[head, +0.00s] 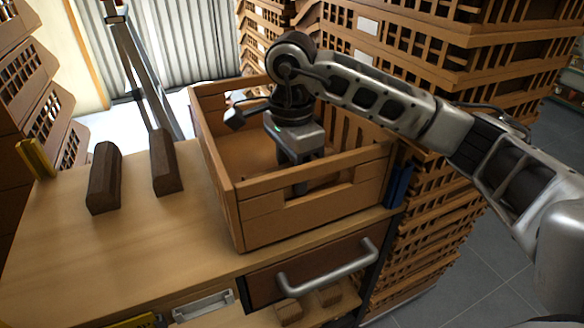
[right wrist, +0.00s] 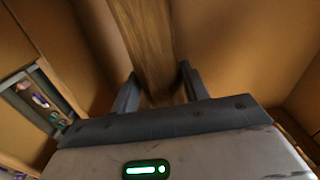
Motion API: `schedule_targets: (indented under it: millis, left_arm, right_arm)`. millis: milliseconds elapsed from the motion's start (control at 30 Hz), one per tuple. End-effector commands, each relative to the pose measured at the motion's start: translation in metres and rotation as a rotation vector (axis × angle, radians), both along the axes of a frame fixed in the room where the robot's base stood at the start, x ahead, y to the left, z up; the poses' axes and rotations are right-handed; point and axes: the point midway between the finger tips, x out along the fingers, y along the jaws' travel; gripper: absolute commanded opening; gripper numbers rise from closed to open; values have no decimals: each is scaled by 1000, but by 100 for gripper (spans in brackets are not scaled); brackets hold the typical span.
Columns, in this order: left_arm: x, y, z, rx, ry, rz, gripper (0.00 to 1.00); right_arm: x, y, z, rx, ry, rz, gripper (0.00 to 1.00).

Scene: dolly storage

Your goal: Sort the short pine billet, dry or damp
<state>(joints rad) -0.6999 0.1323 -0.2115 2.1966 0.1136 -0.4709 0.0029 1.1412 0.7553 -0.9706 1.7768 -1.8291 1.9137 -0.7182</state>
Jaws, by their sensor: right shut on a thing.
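My right gripper (head: 293,176) reaches down into a wooden crate (head: 315,215) on the workbench. In the right wrist view its two fingers (right wrist: 158,82) are shut on a brown wooden billet (right wrist: 146,35) with visible grain. The billet is between the fingers, inside the crate walls; its far end is out of frame. In the head view the billet is mostly hidden by the gripper and the crate front. Two dark brown billets, one at the left (head: 104,178) and one nearer the crate (head: 166,165), lie apart on the bench. My left gripper is not in view.
The bench top (head: 130,240) is clear in front of the billets. A yellow-and-dark item (head: 35,158) stands at its left edge. A drawer (head: 318,268) with a metal handle is under the crate. Stacked slatted crates (head: 440,60) rise behind and right.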

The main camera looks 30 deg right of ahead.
Motion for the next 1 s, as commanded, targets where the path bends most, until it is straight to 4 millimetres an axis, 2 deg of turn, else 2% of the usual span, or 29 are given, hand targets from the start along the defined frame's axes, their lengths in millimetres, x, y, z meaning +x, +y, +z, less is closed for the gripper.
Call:
schedule_targets:
  millis: [367,400,467,767,1000]
  left_arm:
    - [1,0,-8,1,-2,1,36]
    - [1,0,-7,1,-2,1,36]
    - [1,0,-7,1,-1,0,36]
    - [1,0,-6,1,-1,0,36]
    - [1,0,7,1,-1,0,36]
  right_arm:
    - [0,0,-8,0,-1,0,18]
    - [0,0,-7,0,-2,0,53]
    - [0,0,-7,0,-1,0,70]
    - [0,0,-7,0,0,0,70]
    - [0,0,12,0,-1,0,70]
